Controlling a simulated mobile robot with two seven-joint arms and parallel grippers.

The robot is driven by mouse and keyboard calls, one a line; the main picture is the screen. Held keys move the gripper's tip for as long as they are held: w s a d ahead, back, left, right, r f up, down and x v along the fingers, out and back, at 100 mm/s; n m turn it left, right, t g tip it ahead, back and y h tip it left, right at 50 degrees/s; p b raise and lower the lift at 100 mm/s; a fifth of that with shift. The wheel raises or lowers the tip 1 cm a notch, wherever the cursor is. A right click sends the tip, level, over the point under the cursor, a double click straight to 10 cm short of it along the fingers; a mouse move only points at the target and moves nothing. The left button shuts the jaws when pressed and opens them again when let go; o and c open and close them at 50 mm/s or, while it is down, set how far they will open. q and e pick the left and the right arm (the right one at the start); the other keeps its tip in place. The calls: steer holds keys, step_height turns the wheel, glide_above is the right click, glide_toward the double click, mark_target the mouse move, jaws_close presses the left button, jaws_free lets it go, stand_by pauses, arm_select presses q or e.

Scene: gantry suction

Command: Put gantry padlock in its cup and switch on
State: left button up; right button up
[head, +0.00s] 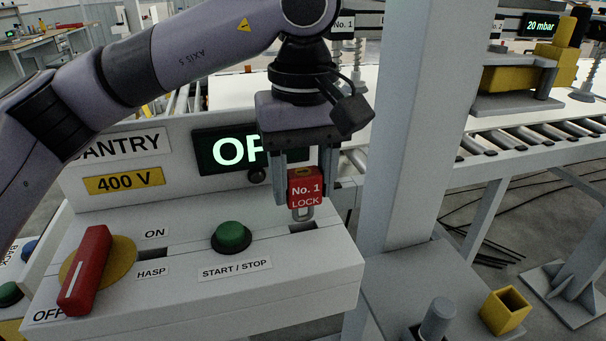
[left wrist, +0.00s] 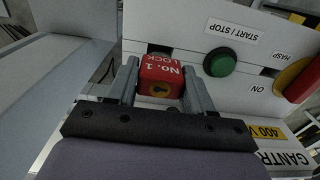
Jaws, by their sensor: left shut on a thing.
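My left gripper (head: 304,188) is shut on the red padlock (head: 305,196), marked "No. 1 LOCK", above the right end of the control box. Its metal shackle hangs down over a dark slot; I cannot tell whether it is in the slot. In the left wrist view the padlock (left wrist: 160,75) sits between both fingers. The red rotary switch handle (head: 86,270), on a yellow disc, has its lower end by the OFF label. A yellow open-topped square cup (head: 505,311) stands at the lower right. My right gripper is not in view.
The control box (head: 200,295) carries a green START / STOP button (head: 231,237). A green-lit display (head: 228,150) behind it is partly hidden by my gripper. A grey post (head: 415,130) rises right of the box. A grey cylinder (head: 438,318) stands left of the yellow cup.

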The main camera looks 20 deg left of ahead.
mark_target(303, 172)
arm_select(q)
steer(key=shift+f+b, duration=1.45)
steer(key=shift+f, duration=0.6)
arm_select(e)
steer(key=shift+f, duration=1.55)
arm_select(q)
steer(key=o, duration=1.2)
steer(key=shift+r, duration=0.9)
step_height(303, 172, up, 6)
steer(key=shift+f+p, duration=0.25)
steer(key=shift+p, duration=0.15)
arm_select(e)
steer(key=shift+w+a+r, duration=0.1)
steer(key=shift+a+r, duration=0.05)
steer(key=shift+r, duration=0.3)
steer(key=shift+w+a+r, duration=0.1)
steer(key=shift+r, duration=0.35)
arm_select(q)
steer(key=c, duration=0.5)
